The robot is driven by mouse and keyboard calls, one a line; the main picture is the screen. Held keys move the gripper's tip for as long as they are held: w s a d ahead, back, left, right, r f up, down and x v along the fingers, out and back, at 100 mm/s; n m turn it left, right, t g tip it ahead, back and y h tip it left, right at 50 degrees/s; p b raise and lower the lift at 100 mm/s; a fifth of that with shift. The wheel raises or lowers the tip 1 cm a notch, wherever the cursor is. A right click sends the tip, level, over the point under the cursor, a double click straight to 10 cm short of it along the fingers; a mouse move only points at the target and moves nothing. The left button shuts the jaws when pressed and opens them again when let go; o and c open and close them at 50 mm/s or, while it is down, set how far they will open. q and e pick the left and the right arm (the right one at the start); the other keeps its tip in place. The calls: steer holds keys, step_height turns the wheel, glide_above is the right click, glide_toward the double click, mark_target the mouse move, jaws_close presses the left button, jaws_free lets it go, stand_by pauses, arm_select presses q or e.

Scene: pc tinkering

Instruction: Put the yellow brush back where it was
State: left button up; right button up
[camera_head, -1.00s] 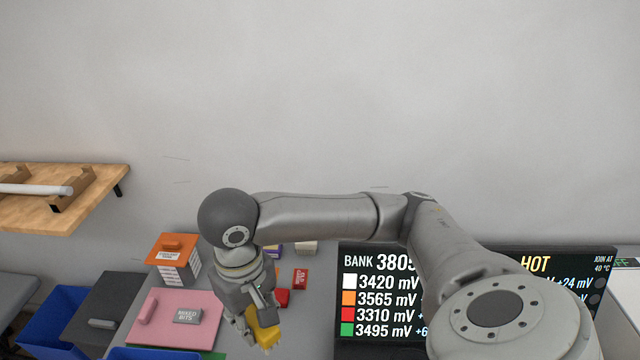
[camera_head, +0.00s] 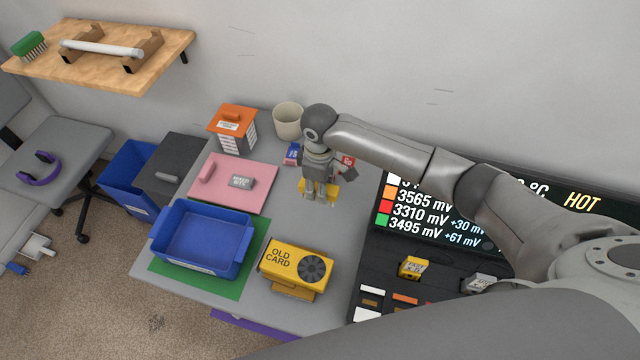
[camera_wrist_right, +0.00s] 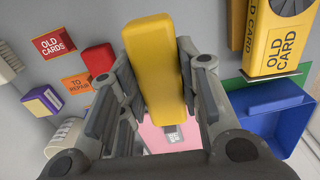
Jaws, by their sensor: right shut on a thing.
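The yellow brush (camera_wrist_right: 153,60) is between the fingers of my right gripper (camera_head: 320,190) in the right wrist view. My right gripper is shut on it and holds it above the grey table. In the head view the yellow brush (camera_head: 332,190) shows only in part, on both sides of the fingers. Its bristles cannot be made out. My left gripper is not in view.
A wooden wall shelf (camera_head: 165,33) bears a green brush (camera_head: 29,44) and a pale bar on two wooden holders. The table holds a pink mat (camera_head: 255,200), a blue tray (camera_head: 205,240), a yellow old card (camera_head: 290,262) and an orange-topped box (camera_head: 233,120). A cup (camera_head: 288,121) stands behind.

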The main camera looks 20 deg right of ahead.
steer(key=shift+w+f+n, duration=0.15)
steer(key=shift+f+n, duration=0.15)
steer(key=shift+f, duration=0.2)
steer(key=shift+r+p, duration=0.15)
steer(key=shift+p, duration=0.5)
step_height(320, 180, down, 6)
steer(key=b, duration=0.3)
steer(key=shift+f+b, duration=0.2)
steer(key=shift+b, duration=0.2)
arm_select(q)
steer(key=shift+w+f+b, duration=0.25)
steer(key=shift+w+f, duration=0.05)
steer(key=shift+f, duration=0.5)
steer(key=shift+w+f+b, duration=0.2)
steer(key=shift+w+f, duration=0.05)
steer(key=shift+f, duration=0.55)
arm_select(e)
steer(key=shift+f, duration=1)
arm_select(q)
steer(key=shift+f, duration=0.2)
arm_select(e)
steer(key=shift+f, duration=0.45)
steer(key=o, duration=0.6)
steer(key=o, duration=0.5)
